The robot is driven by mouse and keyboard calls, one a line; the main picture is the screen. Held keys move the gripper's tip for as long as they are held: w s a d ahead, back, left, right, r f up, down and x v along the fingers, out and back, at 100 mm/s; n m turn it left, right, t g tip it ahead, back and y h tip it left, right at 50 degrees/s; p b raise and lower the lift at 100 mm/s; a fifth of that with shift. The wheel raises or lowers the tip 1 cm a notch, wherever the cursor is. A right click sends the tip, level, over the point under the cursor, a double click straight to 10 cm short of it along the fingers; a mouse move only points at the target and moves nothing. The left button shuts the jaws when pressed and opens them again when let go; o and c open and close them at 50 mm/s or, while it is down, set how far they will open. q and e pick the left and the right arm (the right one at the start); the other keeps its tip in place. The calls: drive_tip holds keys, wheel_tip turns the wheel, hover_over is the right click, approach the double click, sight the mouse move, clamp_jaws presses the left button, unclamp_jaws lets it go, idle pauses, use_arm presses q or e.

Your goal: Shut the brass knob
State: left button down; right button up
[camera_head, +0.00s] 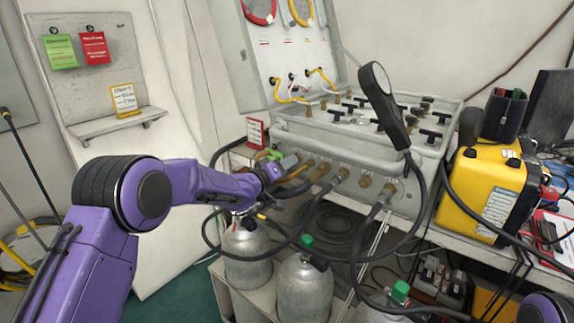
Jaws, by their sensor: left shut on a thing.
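My left arm reaches in from the left. Its gripper (284,166) is at the left end of the grey air panel's front face (342,150), shut on what looks like the brass knob. The knob itself is mostly hidden by the jaws, and how far it is turned cannot be seen. Several brass fittings (320,171) stick out along the front face to the right of the gripper. A small green part (273,154) shows just behind the gripper. My right gripper is not in view.
Black hoses (311,213) hang from the fittings below the gripper. A black gauge on a stem (385,100) stands before the panel. Grey cylinders (303,286) stand below. A yellow case (486,196) is at right. A small red-and-white card (256,132) stands close behind the gripper.

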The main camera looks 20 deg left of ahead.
use_arm(q)
drive_tip(key=shift+m, duration=0.3)
drive_tip(key=shift+d+m+b, duration=0.1)
drive_tip(key=shift+m+b, duration=1.75)
drive_tip(key=shift+m, duration=4.55)
drive_tip(key=c, duration=1.2)
unclamp_jaws()
drive_tip(key=b+v, duration=0.1)
drive_tip(key=v, duration=0.9)
drive_tip(key=shift+s+r, duration=0.1)
drive_tip(key=shift+s, duration=0.2)
